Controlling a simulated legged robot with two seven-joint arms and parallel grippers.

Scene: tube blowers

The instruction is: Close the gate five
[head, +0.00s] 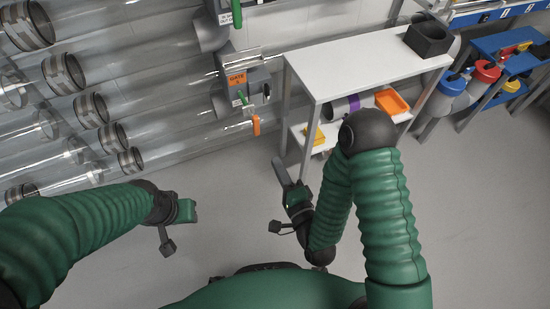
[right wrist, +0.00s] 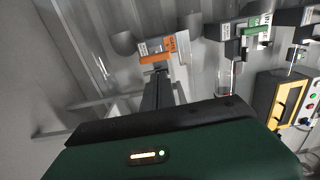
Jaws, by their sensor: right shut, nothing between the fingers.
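A grey gate unit (head: 232,95) sits on the clear tubes in the head view. It carries an orange label (head: 237,79) that seems to read GATE 5, though the digit is small. A green piece (head: 240,98) and an orange tab (head: 256,126) show by it. My right gripper (head: 277,163) is shut and empty, below and right of the tab, apart from it. In the right wrist view its shut fingers (right wrist: 158,88) point at a gate with an orange label and orange tab (right wrist: 157,58). My left gripper (head: 187,210) is at the lower left; its fingers cannot be made out.
A white shelf table (head: 345,65) stands right of the gate, with an orange bin (head: 391,101) on its lower shelf. Another gate with a green piece (right wrist: 257,27) and a yellow-framed control box (right wrist: 283,98) show in the right wrist view. The grey floor (head: 232,185) before the tubes is clear.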

